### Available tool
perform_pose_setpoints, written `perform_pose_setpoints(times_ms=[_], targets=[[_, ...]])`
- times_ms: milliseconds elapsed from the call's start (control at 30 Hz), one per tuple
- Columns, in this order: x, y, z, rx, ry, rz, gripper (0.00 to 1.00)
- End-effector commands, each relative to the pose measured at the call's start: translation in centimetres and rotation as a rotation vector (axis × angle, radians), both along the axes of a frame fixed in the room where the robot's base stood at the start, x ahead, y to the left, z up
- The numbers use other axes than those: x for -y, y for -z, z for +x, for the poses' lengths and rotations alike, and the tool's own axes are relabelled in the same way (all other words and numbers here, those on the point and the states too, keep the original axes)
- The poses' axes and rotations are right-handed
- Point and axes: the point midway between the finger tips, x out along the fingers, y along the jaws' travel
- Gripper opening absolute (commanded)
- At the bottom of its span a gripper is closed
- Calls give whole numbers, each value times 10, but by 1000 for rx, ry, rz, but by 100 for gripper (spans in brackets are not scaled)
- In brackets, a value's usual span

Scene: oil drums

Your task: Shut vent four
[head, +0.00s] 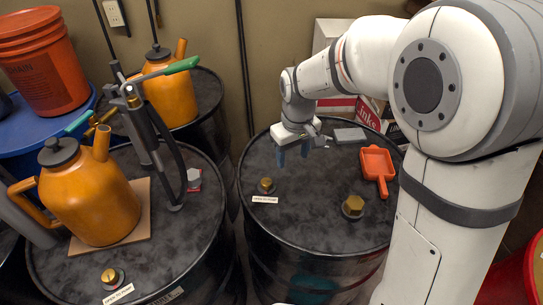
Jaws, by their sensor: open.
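My gripper (293,153) is open and empty, pointing down above the back part of the right black drum (300,222). A small brass vent cap (265,185) with a white label (265,199) is on that drum's left side, below and left of my gripper. A larger brass hex plug (353,206) is on the same lid, to the right. Another brass cap (112,276) with a label (118,294) is on the front left drum (190,230). The label print is too small to read surely, and I see no number four.
An orange scoop (377,167) and a grey flat block (350,135) lie on the right drum. Orange oil cans (95,205) and a hand pump (150,130) stand on the left drums. A red bucket (45,65) is at back left. The right lid's middle is clear.

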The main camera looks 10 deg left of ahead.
Motion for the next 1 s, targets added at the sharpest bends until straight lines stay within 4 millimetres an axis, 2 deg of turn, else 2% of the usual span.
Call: perform_pose_setpoints(times_ms=[33,100,200,300,467,800,1000], targets=[[-19,14,6,-18,-49,-9,54],[-39,29,12,-33,-100,-17,54],[-60,45,18,-46,-153,-25,54],[-71,53,20,-53,-183,-28,54],[-74,66,20,-57,-192,-31,54],[-73,118,20,-58,-190,-32,54],[-73,133,20,-54,-190,-30,54]])
